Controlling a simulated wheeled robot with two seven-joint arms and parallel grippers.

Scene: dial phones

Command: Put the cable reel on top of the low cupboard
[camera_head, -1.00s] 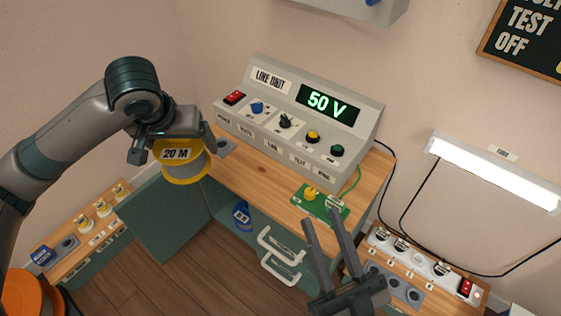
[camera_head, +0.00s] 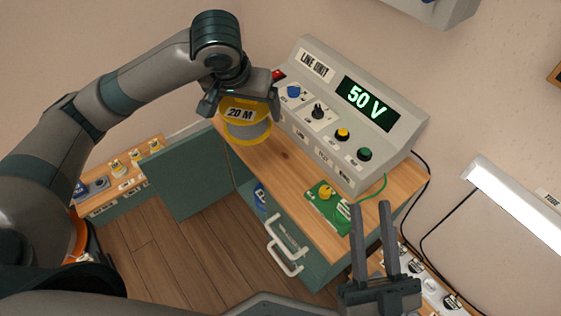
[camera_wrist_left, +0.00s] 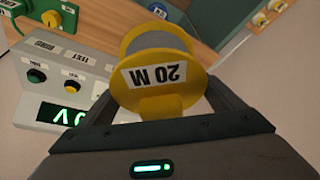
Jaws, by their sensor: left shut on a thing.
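The cable reel (camera_head: 246,130), a yellow spool with grey cable and a "20 M" label, hangs in my left gripper (camera_head: 240,98). In the left wrist view the reel (camera_wrist_left: 158,72) sits between the two fingers, its labelled flange toward the camera. The teal low cupboard with a wooden top (camera_head: 290,165) is below. In the head view the reel overlaps the left end of that top, left of the line unit; I cannot tell the gap under it. My right gripper (camera_head: 372,206) is open and empty, in front of the cupboard's right part.
The grey line unit (camera_head: 385,140) reading 50 V fills the back of the top. A green board (camera_head: 325,205) with a yellow knob lies near the front edge. A teal door (camera_head: 188,178) stands out at the left. White handles (camera_head: 285,247) stick out in front.

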